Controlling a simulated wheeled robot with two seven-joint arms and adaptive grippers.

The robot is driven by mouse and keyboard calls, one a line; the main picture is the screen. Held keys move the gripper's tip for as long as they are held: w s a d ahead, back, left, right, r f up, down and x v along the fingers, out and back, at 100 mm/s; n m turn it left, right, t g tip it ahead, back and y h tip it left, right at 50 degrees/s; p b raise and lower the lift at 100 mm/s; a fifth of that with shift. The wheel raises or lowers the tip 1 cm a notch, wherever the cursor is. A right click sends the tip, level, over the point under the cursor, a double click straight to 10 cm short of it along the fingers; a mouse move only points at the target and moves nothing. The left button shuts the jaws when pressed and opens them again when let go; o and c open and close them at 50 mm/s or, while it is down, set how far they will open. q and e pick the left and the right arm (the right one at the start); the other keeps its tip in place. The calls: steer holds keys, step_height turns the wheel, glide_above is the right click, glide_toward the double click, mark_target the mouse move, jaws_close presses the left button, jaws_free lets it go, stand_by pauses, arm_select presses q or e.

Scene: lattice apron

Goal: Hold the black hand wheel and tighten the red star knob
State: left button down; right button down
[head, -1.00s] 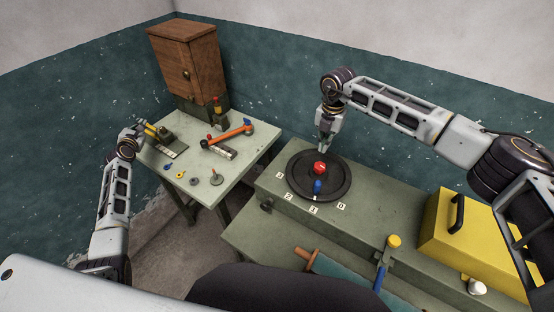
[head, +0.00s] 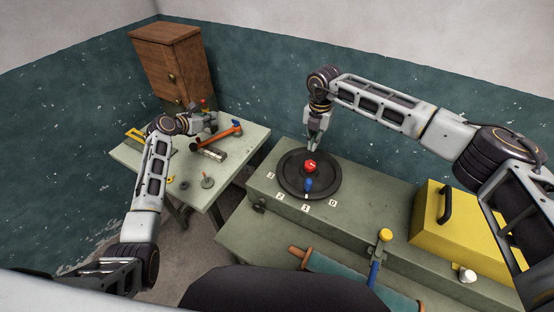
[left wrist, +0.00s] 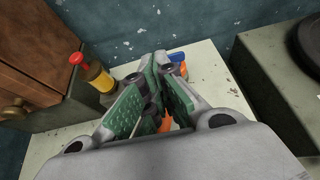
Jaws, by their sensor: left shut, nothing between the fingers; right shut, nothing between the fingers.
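The black hand wheel (head: 292,187) lies flat on the green bench at the centre right, with number labels along its near edge. The red star knob (head: 310,166) sits at its middle.
The left table (head: 245,165) holds an orange-handled hammer (head: 225,133) and small parts. A wooden cabinet (head: 172,62) stands behind it. A yellow box (head: 455,225), a yellow-topped blue lever (head: 378,255) and a teal roller (head: 350,278) are on the right. A gap separates table and bench.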

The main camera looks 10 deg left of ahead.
arm_select(q)
steer(key=s+d+f+m+g+h, duration=0.1)
steer(key=s+d+m+g, duration=0.15)
steer(key=d, duration=0.55)
steer(key=s+d+f+m+g+h, duration=0.1)
steer(key=s+d+f+m+g, duration=0.2)
steer(key=d, duration=0.6)
steer(key=r+m+g+y, duration=0.2)
steer(key=m+g, duration=0.1)
steer(key=g, duration=0.1)
glide_above(280, 177)
steer(key=a, duration=0.1)
steer(key=shift+s+f, duration=0.15)
steer(key=shift+s, duration=0.15)
steer(key=shift+f, duration=0.2)
steer(key=shift+f, duration=2.8)
steer(key=shift+f, duration=1.05)
steer(key=shift+s, duration=0.1)
arm_select(e)
steer(key=c, duration=2.2)
jaws_free()
